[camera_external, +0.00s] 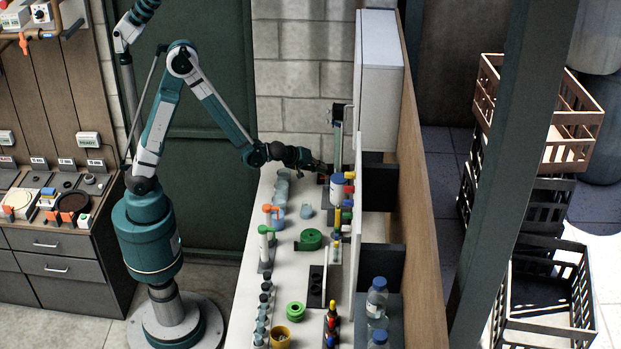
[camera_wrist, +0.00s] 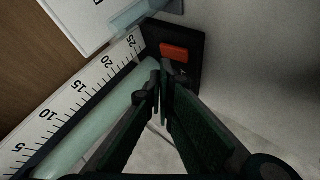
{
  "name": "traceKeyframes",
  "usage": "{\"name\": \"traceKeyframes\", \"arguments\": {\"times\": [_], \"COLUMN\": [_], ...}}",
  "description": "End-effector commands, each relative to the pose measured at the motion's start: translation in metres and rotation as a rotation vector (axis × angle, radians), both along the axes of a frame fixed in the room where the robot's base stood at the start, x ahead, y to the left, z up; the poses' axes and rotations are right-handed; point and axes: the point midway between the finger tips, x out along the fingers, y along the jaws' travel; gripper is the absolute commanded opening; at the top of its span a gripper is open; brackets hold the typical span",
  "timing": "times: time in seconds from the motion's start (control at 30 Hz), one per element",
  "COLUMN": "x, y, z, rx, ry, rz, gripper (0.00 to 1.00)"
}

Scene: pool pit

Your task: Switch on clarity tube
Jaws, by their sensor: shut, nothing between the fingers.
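The clarity tube (camera_wrist: 88,128) is a pale green clear tube beside a white numbered scale (camera_wrist: 60,117) in the wrist view. A black base (camera_wrist: 191,70) at its end carries an orange-red rocker switch (camera_wrist: 175,52). My gripper (camera_wrist: 160,78) is shut and empty, its fingertips just below the switch in the picture; I cannot tell whether they touch the base. In the external view the tube unit (camera_external: 338,140) stands upright at the back of the white bench, and my gripper (camera_external: 326,169) is at its lower part. The switch is not clear there.
A blue-capped bottle (camera_external: 337,190) stands close by my gripper, in front of the tube unit. Cups (camera_external: 283,176), a green tape roll (camera_external: 310,239) and small bottles crowd the narrow bench (camera_external: 285,270). A white cabinet (camera_external: 378,60) and a wooden panel bound the right side.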

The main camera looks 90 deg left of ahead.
Motion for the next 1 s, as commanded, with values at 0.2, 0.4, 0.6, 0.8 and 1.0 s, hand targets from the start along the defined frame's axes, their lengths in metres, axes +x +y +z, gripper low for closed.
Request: {"name": "traceKeyframes", "arguments": {"times": [0.2, 0.4, 0.6, 0.8, 1.0], "x": [0.0, 0.0002, 0.0007, 0.0011, 0.0011], "y": [0.0, 0.0, 0.0001, 0.0001, 0.0001], "z": [0.0, -0.0017, -0.007, -0.0089, -0.0084], "rx": [0.0, 0.0, 0.0, 0.0, 0.0], "ry": [0.0, 0.0, 0.0, 0.0, 0.0], "rz": [0.0, 0.0, 0.0, 0.0, 0.0], "gripper": [0.0, 0.0, 0.0, 0.0, 0.0]}}
